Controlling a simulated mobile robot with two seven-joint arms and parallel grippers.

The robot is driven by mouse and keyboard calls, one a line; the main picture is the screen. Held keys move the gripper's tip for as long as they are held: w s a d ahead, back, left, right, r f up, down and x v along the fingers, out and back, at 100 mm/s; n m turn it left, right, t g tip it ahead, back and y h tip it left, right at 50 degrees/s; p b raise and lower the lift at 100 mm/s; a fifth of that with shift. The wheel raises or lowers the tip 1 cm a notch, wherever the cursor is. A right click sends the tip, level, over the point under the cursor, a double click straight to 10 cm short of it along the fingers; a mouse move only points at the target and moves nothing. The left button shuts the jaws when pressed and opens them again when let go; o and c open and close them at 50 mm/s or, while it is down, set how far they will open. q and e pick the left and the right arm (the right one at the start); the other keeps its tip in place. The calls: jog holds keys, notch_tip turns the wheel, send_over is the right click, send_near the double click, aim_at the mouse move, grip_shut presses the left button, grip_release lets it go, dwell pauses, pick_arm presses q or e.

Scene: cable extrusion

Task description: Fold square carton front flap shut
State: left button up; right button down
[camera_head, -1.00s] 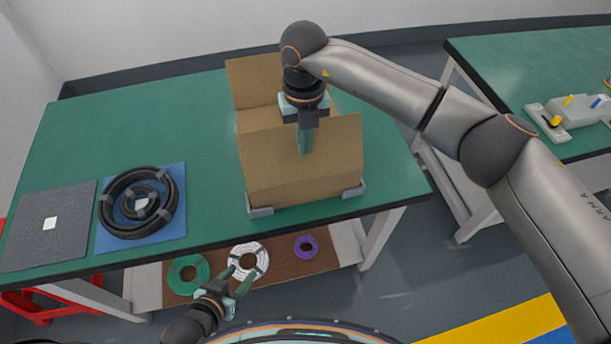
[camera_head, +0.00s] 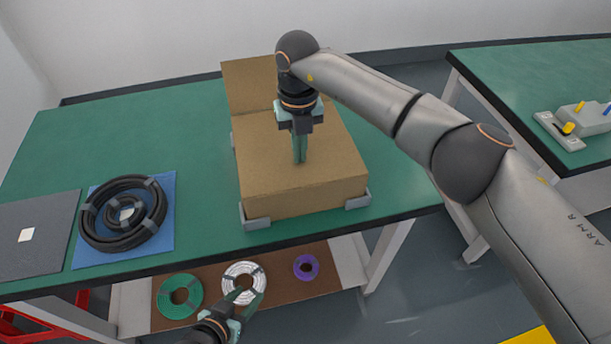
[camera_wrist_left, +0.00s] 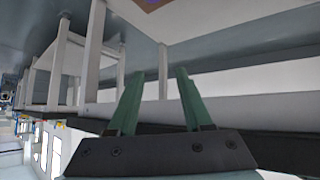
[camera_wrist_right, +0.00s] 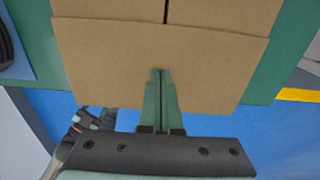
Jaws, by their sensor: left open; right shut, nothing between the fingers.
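The square brown carton (camera_head: 300,200) stands on the green table. Its front flap (camera_head: 265,158) lies down across the top. My right gripper (camera_head: 299,160) points down with shut, empty fingers, their tips at the front flap; in the right wrist view (camera_wrist_right: 162,72) they also meet the flap (camera_wrist_right: 100,65). Beyond the flap's edge, a dark slit parts the panels under it. The back flap (camera_head: 250,85) stands up at the far side. My left gripper (camera_head: 247,300) is open and empty, low in front of the table; its spread fingers show in the left wrist view (camera_wrist_left: 155,100).
Grey corner holders (camera_head: 357,198) sit at the carton's base. A black cable coil (camera_head: 120,214) lies on a blue mat left of it, beside a grey pad (camera_head: 35,245). Green, white and purple coils (camera_head: 306,267) lie on the lower shelf. The table's far left is clear.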

jog(key=shift+r+p, duration=0.35)
jog(key=shift+r, duration=0.1)
notch_tip(320, 180, up, 6)
jog(key=p, duration=0.3)
jog(key=shift+f+p, duration=0.1)
jog(key=shift+p, duration=0.3)
pick_arm(q)
jog(key=r, duration=0.1)
jog(key=s+a+r+p, duration=0.1)
jog(key=r, duration=0.1)
jog(key=a+r+p, duration=0.1)
jog(key=shift+s+r, duration=0.15)
jog(key=shift+r, duration=0.15)
pick_arm(e)
notch_tip(320, 180, up, 3)
jog(key=shift+r, duration=0.15)
pick_arm(q)
jog(key=shift+d, duration=0.1)
